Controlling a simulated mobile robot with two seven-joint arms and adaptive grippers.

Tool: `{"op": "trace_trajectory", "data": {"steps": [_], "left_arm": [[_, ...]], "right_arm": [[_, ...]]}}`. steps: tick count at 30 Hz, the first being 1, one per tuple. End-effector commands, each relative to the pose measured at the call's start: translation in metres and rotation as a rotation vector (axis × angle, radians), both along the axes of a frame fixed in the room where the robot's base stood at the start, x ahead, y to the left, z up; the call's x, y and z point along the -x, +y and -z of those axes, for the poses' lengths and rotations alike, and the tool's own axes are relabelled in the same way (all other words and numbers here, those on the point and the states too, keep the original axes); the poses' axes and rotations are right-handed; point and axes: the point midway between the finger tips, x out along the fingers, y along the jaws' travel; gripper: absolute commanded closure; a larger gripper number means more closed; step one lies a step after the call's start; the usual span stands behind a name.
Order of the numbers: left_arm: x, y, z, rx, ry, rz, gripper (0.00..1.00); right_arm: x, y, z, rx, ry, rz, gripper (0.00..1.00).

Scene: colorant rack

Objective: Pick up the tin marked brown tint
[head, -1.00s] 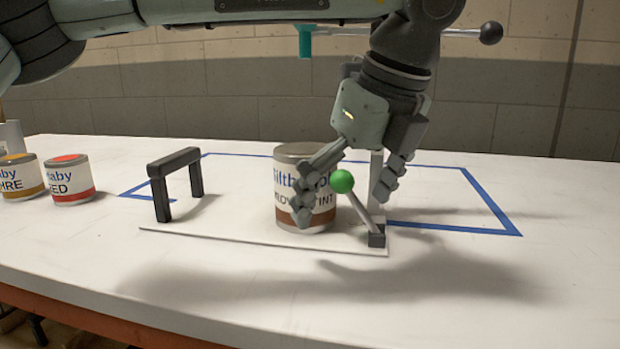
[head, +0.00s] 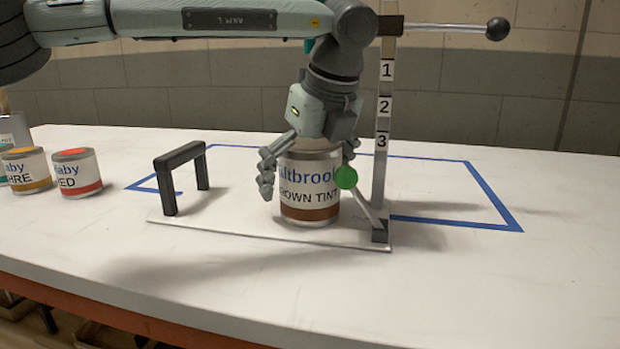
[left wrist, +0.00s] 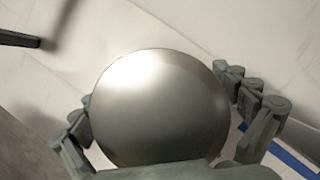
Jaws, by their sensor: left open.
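The tin marked brown tint (head: 310,195) stands upright on a thin white base plate (head: 240,232), with a white label and a brown band. My left gripper (head: 308,175) is above it with its fingers down on either side of the tin, open. In the left wrist view the tin's round metal lid (left wrist: 162,108) fills the middle, between the spread fingers. The right finger is partly hidden behind a green ball in the head view. My right gripper is not in view.
A lever with the green ball (head: 346,177) stands right of the tin, beside a numbered post (head: 382,150) with a black-knobbed rod. A black handle (head: 181,172) stands left. Ochre and red tins (head: 77,174) are further left. Blue tape (head: 465,227) marks the table.

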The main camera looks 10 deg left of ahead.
Motion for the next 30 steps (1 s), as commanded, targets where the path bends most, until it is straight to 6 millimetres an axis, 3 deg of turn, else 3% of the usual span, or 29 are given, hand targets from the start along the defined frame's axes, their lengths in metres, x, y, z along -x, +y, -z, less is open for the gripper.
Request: {"op": "trace_trajectory", "data": {"steps": [3,18,30], "left_arm": [[0.0001,-0.0001,-0.0001,0.0,0.0,0.0,0.03],[0.0003,-0.0002,0.0004,0.0,0.001,0.0,0.65],[-0.0001,-0.0005,-0.0059,0.001,0.001,0.0,0.68]], "right_arm": [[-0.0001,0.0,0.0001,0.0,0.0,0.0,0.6],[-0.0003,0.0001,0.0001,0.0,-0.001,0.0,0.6],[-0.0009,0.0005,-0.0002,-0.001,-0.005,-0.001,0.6]]}}
